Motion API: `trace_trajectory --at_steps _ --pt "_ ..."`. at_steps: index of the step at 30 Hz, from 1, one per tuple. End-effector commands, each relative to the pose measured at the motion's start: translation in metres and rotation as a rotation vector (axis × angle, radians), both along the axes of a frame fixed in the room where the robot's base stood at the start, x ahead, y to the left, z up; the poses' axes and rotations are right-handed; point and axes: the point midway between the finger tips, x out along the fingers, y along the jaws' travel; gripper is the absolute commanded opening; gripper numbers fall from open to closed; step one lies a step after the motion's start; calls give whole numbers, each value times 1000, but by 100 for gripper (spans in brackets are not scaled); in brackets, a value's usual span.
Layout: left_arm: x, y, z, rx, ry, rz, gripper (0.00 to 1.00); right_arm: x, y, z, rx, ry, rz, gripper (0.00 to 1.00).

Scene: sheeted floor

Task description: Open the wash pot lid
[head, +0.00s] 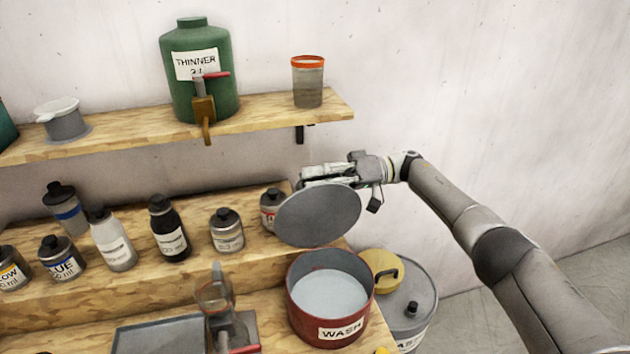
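The wash pot (304,318) is a dark red round pot with a white WASH label, standing at the lower middle. Its mouth is uncovered and pale grey liquid shows inside. The grey round lid (318,217) is up above and behind the pot, apart from it and steeply tilted with a flat face toward me. My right gripper (328,176) is at the lid's upper edge and appears shut on it; the lid hides part of the fingers and the exact contact. My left gripper is out of view.
Bottles (168,230) stand on the middle shelf, one right behind the lid. The upper shelf holds a green thinner jug (200,95) and an orange-rimmed cup (308,82).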

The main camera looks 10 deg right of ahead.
Motion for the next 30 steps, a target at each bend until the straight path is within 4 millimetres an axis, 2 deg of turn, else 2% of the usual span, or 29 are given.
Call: trace_trajectory --at_steps 10,14,17,24,30 --pt "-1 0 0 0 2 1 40 -1 0 -3 -7 6 3 34" --pt "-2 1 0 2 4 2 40 -1 0 3 -6 4 4 34" --pt "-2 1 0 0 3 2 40 -1 0 17 -6 1 4 34" --pt "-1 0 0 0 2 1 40 0 0 65 -6 0 3 34" --pt "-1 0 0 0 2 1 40 0 0 90 -6 4 4 34"
